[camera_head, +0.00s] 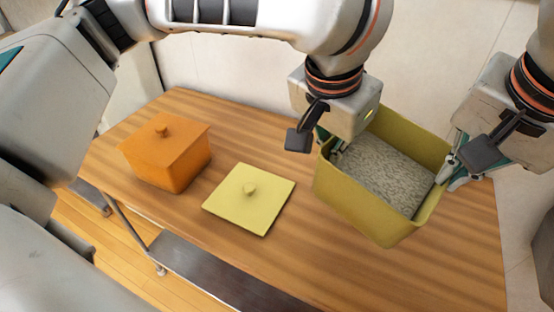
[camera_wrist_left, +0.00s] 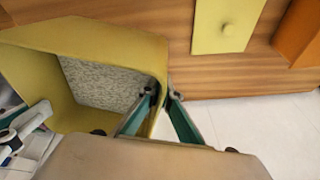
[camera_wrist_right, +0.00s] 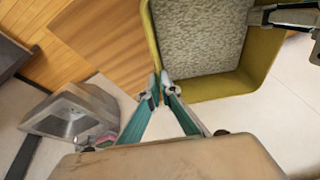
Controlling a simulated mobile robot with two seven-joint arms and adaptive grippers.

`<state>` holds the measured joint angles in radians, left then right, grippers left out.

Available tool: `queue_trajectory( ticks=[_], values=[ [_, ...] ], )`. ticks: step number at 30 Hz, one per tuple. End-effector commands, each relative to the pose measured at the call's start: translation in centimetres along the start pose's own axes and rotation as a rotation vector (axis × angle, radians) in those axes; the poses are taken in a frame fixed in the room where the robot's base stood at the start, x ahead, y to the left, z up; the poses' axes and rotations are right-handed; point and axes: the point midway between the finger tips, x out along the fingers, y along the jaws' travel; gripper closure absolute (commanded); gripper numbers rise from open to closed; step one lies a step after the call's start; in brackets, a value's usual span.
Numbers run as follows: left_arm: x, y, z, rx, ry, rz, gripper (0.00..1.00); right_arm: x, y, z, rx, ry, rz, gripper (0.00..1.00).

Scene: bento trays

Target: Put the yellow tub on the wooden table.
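The yellow tub (camera_head: 362,205) is an open, olive-yellow box with a speckled grey inner floor. It appears tilted and held above the right part of the wooden table (camera_head: 290,150). My left gripper (camera_head: 325,145) is shut on the tub's left wall; the left wrist view shows its fingers (camera_wrist_left: 162,95) on either side of the rim. My right gripper (camera_head: 450,172) is at the opposite wall; the right wrist view shows its fingertips (camera_wrist_right: 160,88) closed on the rim near a corner. The tub's underside is hidden, so its exact height cannot be told.
A yellow lid (camera_head: 240,205) with a round knob lies flat mid-table. An orange lidded box (camera_head: 170,158) stands at the table's left. Bare wood lies between the lid and the tub, and along the front right. A metal shelf (camera_head: 215,270) runs below the front edge.

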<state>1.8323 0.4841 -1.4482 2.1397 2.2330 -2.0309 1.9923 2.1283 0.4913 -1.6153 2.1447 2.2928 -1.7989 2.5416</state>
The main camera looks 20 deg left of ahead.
Motion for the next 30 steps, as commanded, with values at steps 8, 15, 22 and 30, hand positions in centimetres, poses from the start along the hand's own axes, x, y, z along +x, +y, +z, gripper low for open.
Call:
queue_trajectory(
  ticks=[8,15,22,30],
  values=[
    [-0.7,0.5,-0.4,-0.002,0.016,0.014,1.00,-0.1,-0.3,0.6,-0.008,-0.013,-0.007,1.00],
    [-0.6,0.5,-0.4,-0.003,0.016,0.014,1.00,0.0,-0.3,0.6,-0.008,-0.013,-0.006,1.00],
    [-0.1,0.6,-0.3,-0.003,0.012,0.015,1.00,0.5,-0.3,0.8,-0.007,-0.017,-0.005,1.00],
    [1.3,0.6,0.1,-0.003,0.002,0.019,1.00,1.9,-0.1,1.1,-0.007,-0.027,-0.002,1.00]
  ],
)
